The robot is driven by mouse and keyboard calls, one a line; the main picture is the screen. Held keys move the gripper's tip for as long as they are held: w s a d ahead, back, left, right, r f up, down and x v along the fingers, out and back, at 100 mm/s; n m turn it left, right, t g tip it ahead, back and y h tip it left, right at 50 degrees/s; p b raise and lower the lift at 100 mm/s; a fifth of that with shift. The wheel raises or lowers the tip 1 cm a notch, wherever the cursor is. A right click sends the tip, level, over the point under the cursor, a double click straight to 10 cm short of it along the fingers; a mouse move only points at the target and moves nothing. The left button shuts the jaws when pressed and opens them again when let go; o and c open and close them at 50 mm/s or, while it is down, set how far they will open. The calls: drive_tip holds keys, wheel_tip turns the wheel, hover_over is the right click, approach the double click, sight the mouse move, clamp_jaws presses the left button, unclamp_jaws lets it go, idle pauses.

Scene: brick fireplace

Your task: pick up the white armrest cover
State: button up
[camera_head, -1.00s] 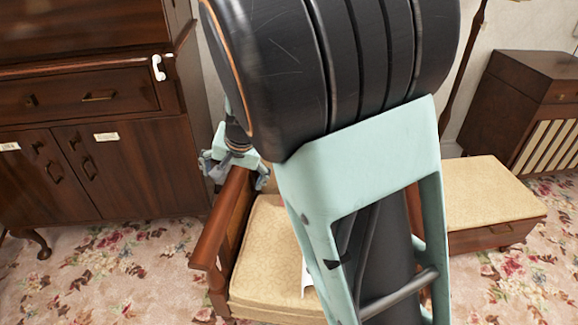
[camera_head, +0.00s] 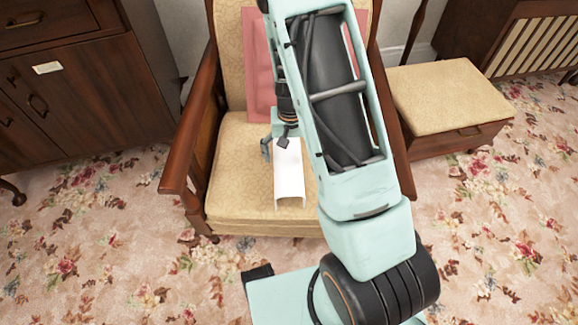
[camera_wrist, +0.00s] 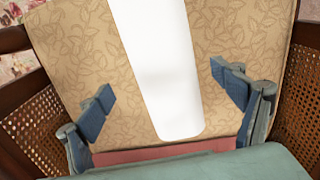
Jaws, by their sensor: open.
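The white armrest cover (camera_head: 289,178) lies on the beige seat of the wooden armchair (camera_head: 240,172), its near end close to the seat's front edge. It looks like a long curved strip. In the wrist view the cover (camera_wrist: 165,65) runs down from the top edge, with its rounded end between my two blue finger pads. My gripper (camera_head: 278,144) is open and empty, at the far end of the cover in the head view. The wrist view shows the fingers (camera_wrist: 166,98) spread wide on either side of the cover. I cannot tell the height above the seat.
A pink cushion (camera_head: 261,75) leans on the chair's backrest, behind my gripper. Wooden armrests (camera_head: 187,150) flank the seat. A footstool (camera_head: 448,95) stands to the right and a dark wooden cabinet (camera_head: 75,95) to the left. The flowered carpet (camera_head: 100,240) in front is clear.

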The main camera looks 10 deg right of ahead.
drive_tip(key=f+b, duration=0.1)
drive_tip(key=f, duration=0.1)
drive_tip(key=f+b, duration=0.1)
drive_tip(key=f, duration=0.2)
drive_tip(key=f+b, duration=0.1)
drive_tip(key=f, duration=0.2)
drive_tip(key=shift+w+a+f, duration=0.25)
drive_tip(key=shift+c, duration=0.4)
drive_tip(key=c, duration=1.2)
drive_tip(key=shift+r, duration=0.15)
